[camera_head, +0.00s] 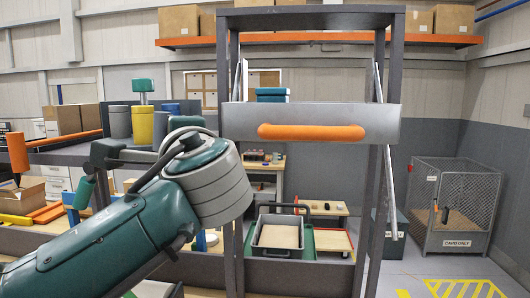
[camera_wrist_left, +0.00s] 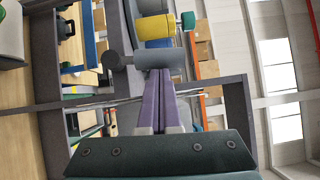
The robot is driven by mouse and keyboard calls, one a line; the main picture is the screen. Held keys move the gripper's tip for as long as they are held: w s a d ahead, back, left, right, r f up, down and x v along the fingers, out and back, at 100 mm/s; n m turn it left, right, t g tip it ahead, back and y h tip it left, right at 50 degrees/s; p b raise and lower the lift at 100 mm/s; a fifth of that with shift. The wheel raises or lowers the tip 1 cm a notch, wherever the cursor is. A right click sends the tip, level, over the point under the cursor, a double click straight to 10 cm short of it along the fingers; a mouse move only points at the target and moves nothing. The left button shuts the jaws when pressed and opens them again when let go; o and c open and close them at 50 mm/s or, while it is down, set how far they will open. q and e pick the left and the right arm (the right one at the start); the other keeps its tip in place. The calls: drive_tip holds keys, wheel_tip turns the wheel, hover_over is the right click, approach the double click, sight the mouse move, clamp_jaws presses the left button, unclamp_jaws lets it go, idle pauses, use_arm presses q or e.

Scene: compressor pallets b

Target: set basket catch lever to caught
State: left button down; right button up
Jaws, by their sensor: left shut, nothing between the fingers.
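A grey mesh basket (camera_head: 458,205) marked "CARD ONLY" stands on the floor at the far right. A small dark lever-like piece (camera_head: 445,214) with an orange part beside it is on its front; it is too small to tell its setting. My left arm reaches in from the left in the head view, well apart from the basket; its fingers cannot be made out there. In the left wrist view, my left gripper (camera_wrist_left: 164,74) is shut and empty, with its two long fingers together. The basket does not show in that view. My right gripper is not in view.
A dark frame with a grey crossbar and orange handle (camera_head: 310,131) stands in front of me. Behind it is a grey tray (camera_head: 278,236). A yellow cylinder (camera_head: 143,124) stands on a shelf at left. Clear floor with yellow markings (camera_head: 465,287) lies before the basket.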

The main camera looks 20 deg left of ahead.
sight(155, 127)
use_arm(q)
drive_tip(key=shift+s+a+r+n+g+h+p, duration=0.15)
drive_tip(key=shift+a+r+n+g+h+p, duration=0.6)
drive_tip(key=shift+n, duration=0.45)
drive_tip(key=shift+s+a+n+h+p, duration=0.2)
drive_tip(key=shift+a+n+h+p, duration=0.25)
drive_tip(key=shift+a+n+p, duration=0.35)
drive_tip(key=shift+a, duration=0.1)
drive_tip(key=shift+s+a+p, duration=0.15)
drive_tip(key=shift+a+p, duration=0.3)
drive_tip(key=shift+a, duration=0.1)
